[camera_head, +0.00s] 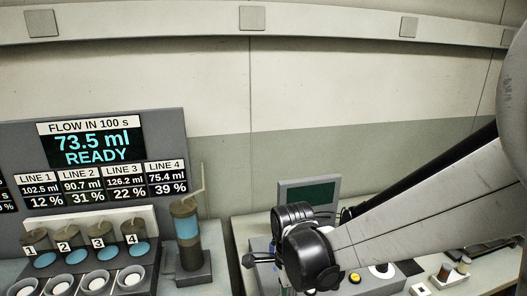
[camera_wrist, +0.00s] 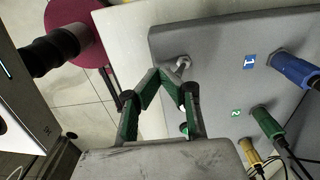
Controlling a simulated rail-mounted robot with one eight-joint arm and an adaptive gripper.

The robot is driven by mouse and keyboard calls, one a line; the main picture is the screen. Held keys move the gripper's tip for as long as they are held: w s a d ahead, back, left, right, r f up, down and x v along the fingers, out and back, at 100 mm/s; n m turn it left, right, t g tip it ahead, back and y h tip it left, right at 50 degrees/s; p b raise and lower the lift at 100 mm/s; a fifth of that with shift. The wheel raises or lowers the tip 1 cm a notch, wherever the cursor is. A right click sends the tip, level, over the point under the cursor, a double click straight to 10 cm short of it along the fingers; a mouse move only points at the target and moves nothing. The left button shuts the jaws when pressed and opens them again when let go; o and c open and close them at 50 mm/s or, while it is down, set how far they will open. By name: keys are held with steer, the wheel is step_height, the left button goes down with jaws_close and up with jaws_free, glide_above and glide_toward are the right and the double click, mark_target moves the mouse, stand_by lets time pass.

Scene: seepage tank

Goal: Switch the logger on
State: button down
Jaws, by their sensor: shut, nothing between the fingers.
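The logger appears to be the grey box (camera_wrist: 215,95) in the wrist view, with a blue "1" label, a green "2" label and blue, green and yellow plugs. A small metal toggle switch (camera_wrist: 183,62) stands near its upper left corner. My gripper (camera_wrist: 160,72) is shut and empty, its green-and-black fingers meeting just left of the toggle. I cannot tell whether they touch it. A green plug or light (camera_wrist: 184,128) shows partly behind the right finger. In the head view my arm hides most of this area, and a dark green screen (camera_head: 308,195) stands behind it.
A flow display (camera_head: 97,145) reads "73.5 ml READY", above numbered cylinders and white cups. An upright cylinder (camera_head: 187,232) with blue fill stands beside it. A yellow button (camera_head: 355,277) lies right of my wrist. A dark red disc (camera_wrist: 77,28) is at the wrist view's upper left.

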steer(key=shift+w+a, duration=0.15)
steer(key=shift+w, duration=0.6)
steer(key=shift+w+a, duration=0.1)
steer(key=shift+w, duration=0.15)
step_height(320, 180, up, 7)
steer(key=p, duration=0.4)
steer(key=shift+s, duration=0.3)
stand_by(0.4)
